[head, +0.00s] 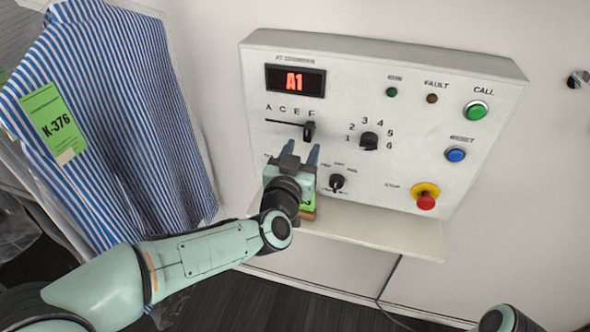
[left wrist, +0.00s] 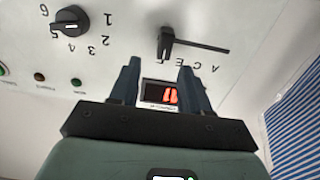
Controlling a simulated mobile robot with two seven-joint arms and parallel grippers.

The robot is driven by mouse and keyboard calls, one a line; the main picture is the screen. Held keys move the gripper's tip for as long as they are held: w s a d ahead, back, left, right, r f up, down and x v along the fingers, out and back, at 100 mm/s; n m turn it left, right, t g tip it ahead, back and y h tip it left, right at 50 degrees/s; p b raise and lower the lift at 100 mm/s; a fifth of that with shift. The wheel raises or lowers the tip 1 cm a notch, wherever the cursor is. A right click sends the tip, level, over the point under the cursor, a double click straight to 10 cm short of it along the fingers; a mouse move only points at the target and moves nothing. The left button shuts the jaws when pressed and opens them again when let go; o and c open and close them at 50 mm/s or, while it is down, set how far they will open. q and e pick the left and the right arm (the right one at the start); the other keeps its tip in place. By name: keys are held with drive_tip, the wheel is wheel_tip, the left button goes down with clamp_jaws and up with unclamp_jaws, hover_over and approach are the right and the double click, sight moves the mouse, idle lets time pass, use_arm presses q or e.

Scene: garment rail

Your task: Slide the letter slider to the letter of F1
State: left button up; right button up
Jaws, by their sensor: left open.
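The letter slider (head: 309,131) is a black knob on a dark horizontal track on the white panel, under the letters A, C, E, F. It stands at the right end of the track, by F. In the left wrist view the picture is upside down, and the slider (left wrist: 166,42) shows at the track's left end. The slider is not visibly between the fingertips. My right gripper is out of view.
A numbered rotary dial (head: 369,141) is right of the slider, with a smaller knob (head: 337,182) below. The red stop button (head: 426,200), blue reset (head: 456,155) and green call button (head: 476,110) are further right. A shelf (head: 380,232) juts out below. A striped shirt (head: 130,110) hangs left.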

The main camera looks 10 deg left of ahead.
use_arm(q)
drive_tip(key=s, duration=0.6)
idle(0.3)
wheel_tip(320, 180, down, 35)
drive_tip(key=s+a+g, duration=0.1)
drive_tip(key=s+g, duration=0.1)
drive_tip(key=g, duration=0.7)
drive_tip(key=s+f+n+g+h, duration=0.1)
drive_tip(key=s+f+g, duration=0.4)
drive_tip(key=s+f, duration=0.6)
drive_tip(key=s+f+n+g+h, duration=0.2)
drive_tip(key=s+f+n+g, duration=0.1)
drive_tip(key=s+f, duration=0.8)
drive_tip(key=s+g, duration=0.1)
drive_tip(key=s, duration=0.4)
drive_tip(key=shift+s+d+f+g, duration=0.15)
drive_tip(key=shift+d+f+g, duration=0.15)
drive_tip(key=shift+f+g, duration=0.1)
idle(1.6)
